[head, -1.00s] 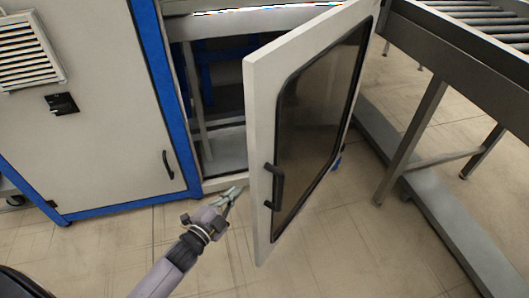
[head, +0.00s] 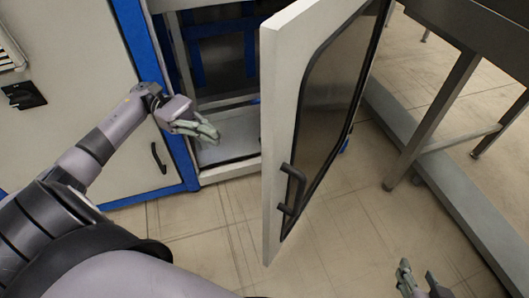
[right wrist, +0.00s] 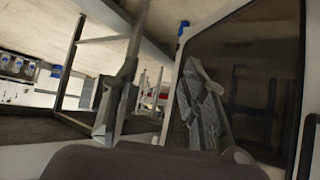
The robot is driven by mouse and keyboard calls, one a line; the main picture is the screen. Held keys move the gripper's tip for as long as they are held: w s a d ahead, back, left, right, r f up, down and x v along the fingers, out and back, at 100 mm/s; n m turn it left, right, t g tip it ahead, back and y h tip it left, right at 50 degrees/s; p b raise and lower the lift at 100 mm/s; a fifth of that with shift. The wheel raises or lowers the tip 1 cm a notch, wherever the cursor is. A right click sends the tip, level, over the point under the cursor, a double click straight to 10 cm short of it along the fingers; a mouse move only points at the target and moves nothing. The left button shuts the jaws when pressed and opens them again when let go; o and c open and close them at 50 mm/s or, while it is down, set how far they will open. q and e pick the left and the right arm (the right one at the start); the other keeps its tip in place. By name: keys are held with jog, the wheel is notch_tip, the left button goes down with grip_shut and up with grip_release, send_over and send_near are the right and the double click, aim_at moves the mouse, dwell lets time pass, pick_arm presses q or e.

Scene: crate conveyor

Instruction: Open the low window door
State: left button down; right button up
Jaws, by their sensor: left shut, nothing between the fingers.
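The low window door (head: 285,105) has a pale frame and a dark window pane (head: 332,95). It stands swung out from the cabinet, with a black handle (head: 290,190) on its outer face. My left gripper (head: 208,132) is shut and empty, in front of the cabinet opening and left of the door's free edge, apart from it. My right gripper (head: 420,282) is low at the bottom right, right of the door, with its fingers apart and nothing between them. In the right wrist view the open fingers (right wrist: 163,100) show before the dark pane (right wrist: 255,75).
The cabinet opening (head: 225,148) shows a pale floor and blue strips inside. A closed panel with a black handle (head: 158,157) is on the left. A conveyor frame leg (head: 432,120) and floor beam (head: 440,200) stand right of the door. Tiled floor (head: 350,235) is clear between.

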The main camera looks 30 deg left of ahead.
pick_arm(q)
jog(key=d, duration=1.3)
jog(key=shift+s+d+p, duration=0.2)
jog(key=shift+s+p, duration=0.05)
jog(key=shift+p, duration=0.15)
pick_arm(e)
jog(key=shift+s+d+f+g+h, duration=0.1)
jog(key=shift+s+d+f+g, duration=0.1)
jog(key=shift+s+f+g, duration=0.3)
jog(key=shift+s+d+f+g+h, duration=0.15)
jog(key=shift+s+d+f, duration=0.1)
jog(key=shift+s, duration=0.4)
jog(key=shift+s+d+f+g+h, duration=0.1)
jog(key=shift+s+d+f+g, duration=0.1)
jog(key=shift+s+f+g, duration=0.3)
pick_arm(q)
jog(key=shift+d, duration=0.1)
pick_arm(e)
jog(key=shift+r, duration=0.15)
